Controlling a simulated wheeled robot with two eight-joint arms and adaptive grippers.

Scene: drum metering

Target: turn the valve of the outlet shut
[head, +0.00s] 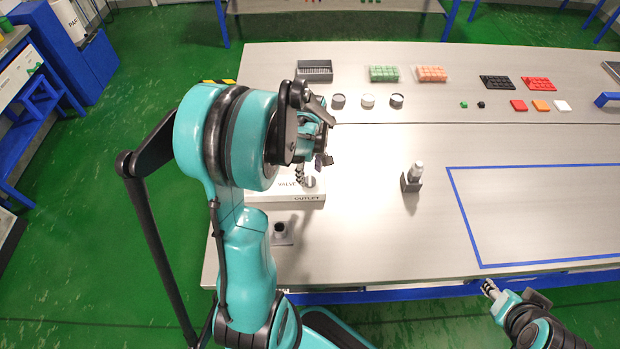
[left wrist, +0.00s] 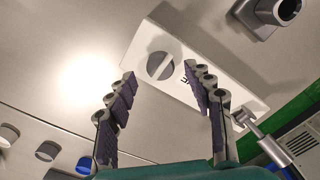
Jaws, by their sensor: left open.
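The outlet block (head: 285,198) is a white box lettered VALVE and OUTLET at the table's left end; it also shows in the left wrist view (left wrist: 235,82). Its valve knob (head: 310,182) is a round grey disc with a raised bar across it, seen from above in the left wrist view (left wrist: 160,66). My left gripper (head: 312,167) is open above the block, with the knob showing between and beyond its fingertips (left wrist: 163,82). It is apart from the knob. My right gripper (head: 490,288) is off the table's front edge, too small to read.
A dark-ringed fitting (head: 280,229) stands in front of the block. A metal-topped post (head: 413,177) stands to its right. Several small cups (head: 368,100) and a dark tray (head: 314,70) lie behind. The blue-outlined area (head: 463,206) is empty.

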